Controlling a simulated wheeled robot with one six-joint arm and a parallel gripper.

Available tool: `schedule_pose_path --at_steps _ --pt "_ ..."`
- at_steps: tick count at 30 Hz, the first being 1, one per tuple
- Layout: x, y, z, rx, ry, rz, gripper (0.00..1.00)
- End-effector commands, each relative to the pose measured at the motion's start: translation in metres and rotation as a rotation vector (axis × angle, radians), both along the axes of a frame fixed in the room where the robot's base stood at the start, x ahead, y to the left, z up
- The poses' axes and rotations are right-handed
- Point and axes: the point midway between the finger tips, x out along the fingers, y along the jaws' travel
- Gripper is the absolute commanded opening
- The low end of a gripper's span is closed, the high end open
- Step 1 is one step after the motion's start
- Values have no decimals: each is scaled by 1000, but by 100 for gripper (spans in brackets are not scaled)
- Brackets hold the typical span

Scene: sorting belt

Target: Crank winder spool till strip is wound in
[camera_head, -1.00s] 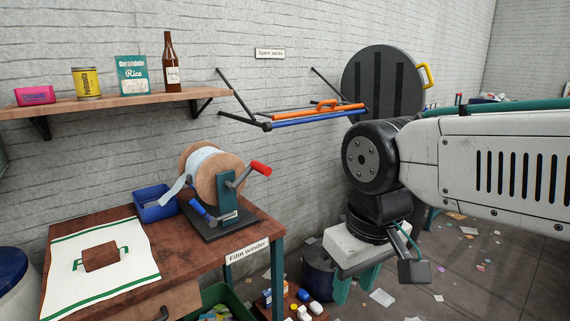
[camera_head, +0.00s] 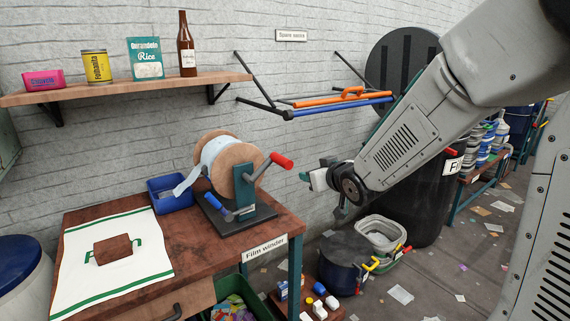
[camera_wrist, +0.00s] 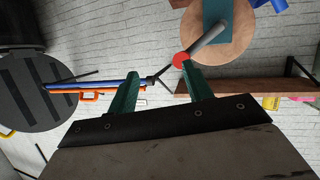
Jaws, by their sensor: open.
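The film winder's wooden spool (camera_head: 236,165) stands on a dark base (camera_head: 235,217) on the brown bench. Its grey crank arm (camera_head: 262,171) ends in a red handle (camera_head: 282,160) pointing up and right. A pale strip (camera_head: 187,182) runs from the spool down toward a blue tray (camera_head: 170,204). A blue-handled lever (camera_head: 219,204) is low on the winder's front. My gripper (camera_head: 306,176) is right of the red handle, apparently apart from it. In the wrist view my gripper (camera_wrist: 160,80) has its teal fingers spread and empty; the red handle (camera_wrist: 181,60) appears near the right fingertip.
A white cloth (camera_head: 110,240) with a brown block lies on the bench's left. A shelf (camera_head: 120,92) with groceries hangs above. A wall rack (camera_head: 340,105) with orange and blue bars is behind my arm. Bins and a pot (camera_head: 342,262) stand on the floor at right.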

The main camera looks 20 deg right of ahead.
Motion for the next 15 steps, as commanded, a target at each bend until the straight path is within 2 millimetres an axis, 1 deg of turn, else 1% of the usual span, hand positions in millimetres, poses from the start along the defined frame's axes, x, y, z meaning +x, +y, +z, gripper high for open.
schedule_pose_path --at_steps 1,4,6,9,13,15 --pt "14 4 -8 20 -57 38 50" --pt "30 14 -11 67 -172 107 50" --pt "36 21 -13 96 -233 147 50" --pt "40 26 -14 125 -292 185 50" --pt "46 30 -13 143 -324 205 50" --pt "54 33 -13 144 -327 208 50"
